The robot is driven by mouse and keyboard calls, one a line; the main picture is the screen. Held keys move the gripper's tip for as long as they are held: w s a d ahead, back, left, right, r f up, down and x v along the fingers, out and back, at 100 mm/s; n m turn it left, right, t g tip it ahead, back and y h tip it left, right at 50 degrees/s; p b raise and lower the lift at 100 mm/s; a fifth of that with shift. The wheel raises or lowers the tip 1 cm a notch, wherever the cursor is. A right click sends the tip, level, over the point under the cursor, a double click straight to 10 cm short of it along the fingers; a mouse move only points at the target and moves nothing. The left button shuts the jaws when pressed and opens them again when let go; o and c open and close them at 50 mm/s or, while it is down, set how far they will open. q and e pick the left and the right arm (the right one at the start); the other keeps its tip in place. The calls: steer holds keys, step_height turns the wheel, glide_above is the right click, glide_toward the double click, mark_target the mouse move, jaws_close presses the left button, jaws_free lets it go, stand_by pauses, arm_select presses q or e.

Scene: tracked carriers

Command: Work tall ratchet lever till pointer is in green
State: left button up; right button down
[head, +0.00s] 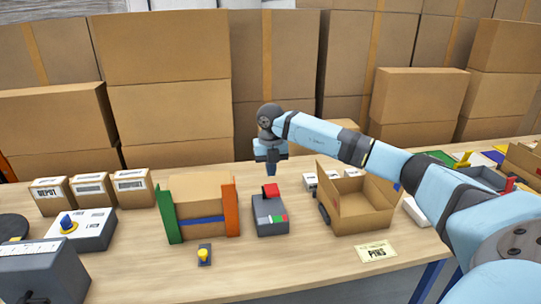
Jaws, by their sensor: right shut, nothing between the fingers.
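A pointer on the strip is too small to make out, and a tall lever shaft cannot be told apart from the red part. My right gripper (271,173) points down just above and behind the red part, shut and empty. Whether it touches the red part I cannot tell. My left gripper is out of view.
Left of the device, a carton stands between green and orange panels (228,208), with a small yellow-knobbed switch (203,255) in front. An open carton (362,218) stands close on the right, beside a PINS card (376,251). The table front (285,265) is clear.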

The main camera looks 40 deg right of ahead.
mark_target(271, 193)
step_height(271, 193, down, 6)
steer(key=shift+f, duration=0.1)
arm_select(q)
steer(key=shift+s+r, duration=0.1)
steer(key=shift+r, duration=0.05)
arm_select(e)
steer(key=shift+f, duration=0.15)
steer(key=shift+s+a+f+t+b, duration=0.2)
steer(key=shift+s+f+t+b, duration=0.15)
steer(key=shift+f, duration=0.15)
arm_select(q)
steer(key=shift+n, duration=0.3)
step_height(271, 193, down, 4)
steer(key=b, duration=0.5)
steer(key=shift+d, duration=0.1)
arm_select(e)
step_height(271, 193, down, 6)
steer(key=s+a+t+h, duration=0.1)
steer(key=s, duration=0.1)
steer(key=shift+s+a+f+t, duration=0.15)
steer(key=shift+s+a+t, duration=0.15)
steer(key=shift+a+t, duration=0.05)
